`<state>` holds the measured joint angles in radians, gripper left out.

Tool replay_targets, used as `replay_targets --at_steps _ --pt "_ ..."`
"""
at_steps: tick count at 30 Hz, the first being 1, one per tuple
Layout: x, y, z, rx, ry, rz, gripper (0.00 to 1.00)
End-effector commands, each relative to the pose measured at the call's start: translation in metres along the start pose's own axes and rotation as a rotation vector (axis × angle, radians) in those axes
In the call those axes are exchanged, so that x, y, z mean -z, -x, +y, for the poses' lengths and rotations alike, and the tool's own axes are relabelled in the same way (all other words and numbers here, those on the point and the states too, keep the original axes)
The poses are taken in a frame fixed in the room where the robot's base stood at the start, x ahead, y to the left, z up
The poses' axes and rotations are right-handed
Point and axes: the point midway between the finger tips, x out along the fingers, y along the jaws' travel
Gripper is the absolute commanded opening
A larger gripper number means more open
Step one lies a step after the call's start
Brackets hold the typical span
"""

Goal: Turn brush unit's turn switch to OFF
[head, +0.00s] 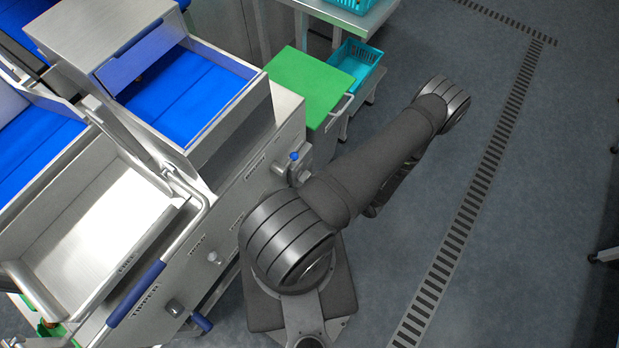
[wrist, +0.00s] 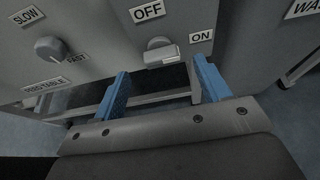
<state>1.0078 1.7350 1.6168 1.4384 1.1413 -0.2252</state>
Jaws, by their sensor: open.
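In the wrist view a turn switch (wrist: 161,51) with a pale bar-shaped handle sits on a grey panel. An OFF label (wrist: 148,11) is above it and an ON label (wrist: 201,37) is to its right. The handle lies roughly level, its end toward the ON side. My gripper (wrist: 162,78) is open, with two blue fingers pointing at the panel. The switch shows between and beyond the fingertips, and nothing is held. In the head view my arm hides the gripper, and I cannot pick out this switch there.
A round knob (wrist: 49,48) with SLOW and FAST labels is left of the switch. In the head view the steel machine (head: 120,200) with blue belts fills the left. A green-topped bin (head: 308,80) stands behind it. Open floor (head: 420,250) lies to the right.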

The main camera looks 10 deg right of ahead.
Motion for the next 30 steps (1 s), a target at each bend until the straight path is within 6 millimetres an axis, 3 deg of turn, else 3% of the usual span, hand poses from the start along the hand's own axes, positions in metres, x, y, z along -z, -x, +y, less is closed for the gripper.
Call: replay_targets --at_steps 9,23,30 --pt "0.000 -0.037 0.001 -0.003 0.001 0.001 0.69" --pt "0.000 -0.045 0.000 0.000 0.001 0.000 0.69" --pt "0.000 -0.045 0.000 0.000 0.001 0.001 0.24"
